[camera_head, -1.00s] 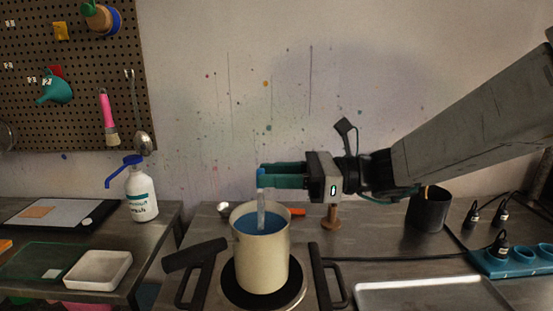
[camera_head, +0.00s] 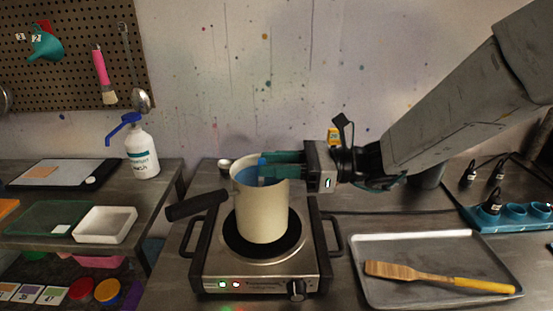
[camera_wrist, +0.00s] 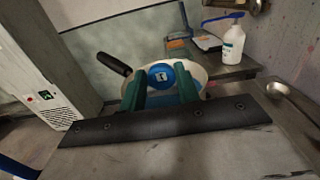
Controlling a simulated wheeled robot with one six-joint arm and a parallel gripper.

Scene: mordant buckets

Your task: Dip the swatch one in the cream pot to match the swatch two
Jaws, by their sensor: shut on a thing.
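The cream pot (camera_head: 262,212) stands on a hot plate and holds blue liquid (camera_head: 246,176). My gripper (camera_head: 268,168) reaches in from the right, low at the pot's rim. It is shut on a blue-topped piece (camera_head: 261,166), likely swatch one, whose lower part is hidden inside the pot. In the wrist view, its round blue top (camera_wrist: 162,76) with a small pale mark sits between my green fingers, over the pot's mouth. I cannot tell how deep it is in the liquid. I cannot identify swatch two for certain.
The hot plate (camera_head: 262,283) shows green and red lights. The pot's black handle (camera_head: 196,205) points left. A metal tray (camera_head: 440,250) with a wooden spatula (camera_head: 430,277) lies right. A white pump bottle (camera_head: 140,150) and white tray (camera_head: 104,225) stand left. Coloured cards (camera_head: 30,293) lie on a lower shelf.

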